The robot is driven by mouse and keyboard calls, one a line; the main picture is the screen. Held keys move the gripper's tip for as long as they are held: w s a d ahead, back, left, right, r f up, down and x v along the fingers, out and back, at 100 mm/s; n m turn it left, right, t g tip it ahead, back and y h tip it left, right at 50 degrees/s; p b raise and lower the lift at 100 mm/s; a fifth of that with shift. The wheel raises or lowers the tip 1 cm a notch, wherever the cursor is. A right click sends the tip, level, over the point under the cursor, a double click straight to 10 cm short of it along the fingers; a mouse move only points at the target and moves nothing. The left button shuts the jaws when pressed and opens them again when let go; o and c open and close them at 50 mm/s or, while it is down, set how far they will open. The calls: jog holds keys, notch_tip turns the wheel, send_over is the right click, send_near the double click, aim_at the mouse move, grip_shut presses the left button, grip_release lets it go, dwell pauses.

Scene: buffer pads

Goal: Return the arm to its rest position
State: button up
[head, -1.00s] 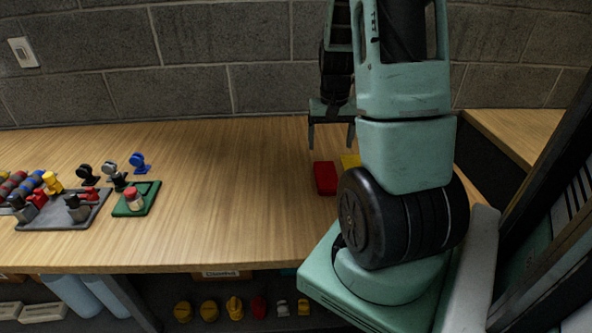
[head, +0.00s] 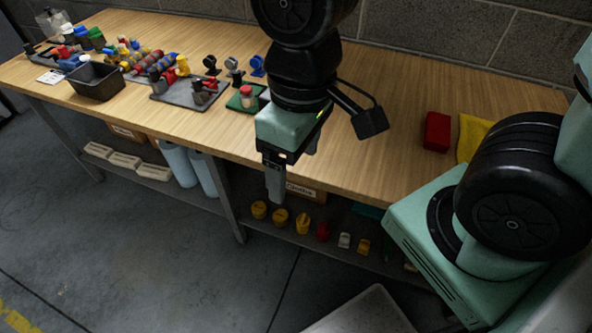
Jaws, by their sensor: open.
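My gripper (head: 275,188) hangs in the middle of the head view, pointing down in front of the workbench's front edge. It holds nothing that I can see. Its fingers overlap in this view, so the gap between them is mostly hidden. My arm comes down from the top of the picture to the gripper, with its base at the lower right. The red block (head: 437,132) lies on the wooden bench (head: 345,165) to the right, apart from the gripper. A yellow piece (head: 472,138) lies beside it, partly hidden by my arm.
A green tray (head: 233,104) with a red-capped jar (head: 247,97) stands behind the gripper. A grey tray (head: 184,93) of parts and a black bin (head: 97,81) are further left. The lower shelf (head: 345,262) holds several small coloured parts. Open floor (head: 120,255) lies at front left.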

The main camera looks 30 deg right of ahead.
jog(key=shift+s+a+n, duration=0.25)
jog(key=shift+s+a, duration=0.1)
jog(key=shift+s, duration=0.3)
jog(key=shift+s+a+n, duration=0.25)
jog(key=shift+s+a, duration=0.05)
jog(key=shift+s, duration=0.3)
jog(key=shift+r, duration=0.1)
jog(key=shift+r+p, duration=0.75)
